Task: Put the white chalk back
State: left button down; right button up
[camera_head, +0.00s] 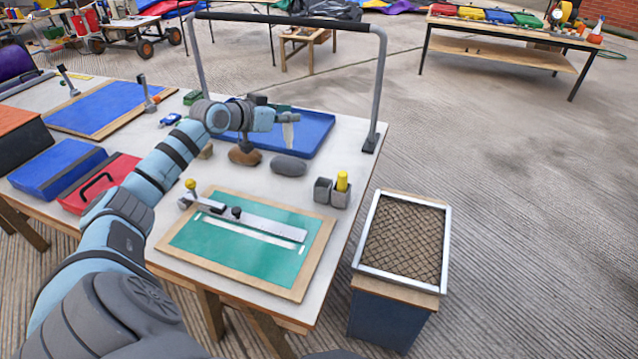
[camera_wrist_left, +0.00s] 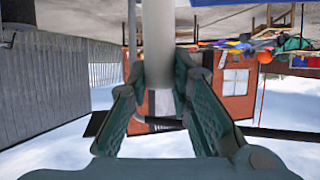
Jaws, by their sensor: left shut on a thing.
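My left gripper (camera_head: 287,119) is above the far part of the table, over the blue tray. It is shut on the white chalk (camera_head: 288,135), which hangs below the fingers. In the left wrist view the chalk (camera_wrist_left: 158,45) is a pale cylinder between the green finger pads (camera_wrist_left: 158,88). Two small grey cups stand at the table's right edge. The left cup (camera_head: 322,192) shows no chalk standing out of it. The right cup (camera_head: 340,198) holds a yellow stick (camera_head: 342,180). My right gripper is not in view.
A green board (camera_head: 210,243) with a metal ruler (camera_head: 265,226) lies near the front. A grey oval object (camera_head: 288,166) and a brown one (camera_head: 244,156) lie between board and blue tray (camera_head: 318,140). A grey tube frame (camera_head: 378,90) arches over the table. A mesh-topped bin (camera_head: 402,240) stands right.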

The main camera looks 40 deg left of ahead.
pick_arm(q)
jog(key=d+r+m+h+p, duration=0.2)
jog(key=d+r+p, duration=0.3)
jog(key=d+r, duration=0.45)
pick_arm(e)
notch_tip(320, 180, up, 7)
pick_arm(q)
jog(key=f+b, duration=0.1)
jog(key=f, duration=0.6)
jog(key=d+f+b, duration=0.1)
jog(key=f+b, duration=0.1)
jog(key=f, duration=0.5)
jog(key=d+f+b, duration=0.1)
jog(key=f+b, duration=0.1)
jog(key=f, duration=0.5)
jog(key=shift+w, duration=0.2)
jog(key=shift+a+f, duration=0.1)
jog(key=shift+f, duration=0.05)
jog(key=c, duration=1.8)
grip_release()
jog(key=shift+o, duration=0.4)
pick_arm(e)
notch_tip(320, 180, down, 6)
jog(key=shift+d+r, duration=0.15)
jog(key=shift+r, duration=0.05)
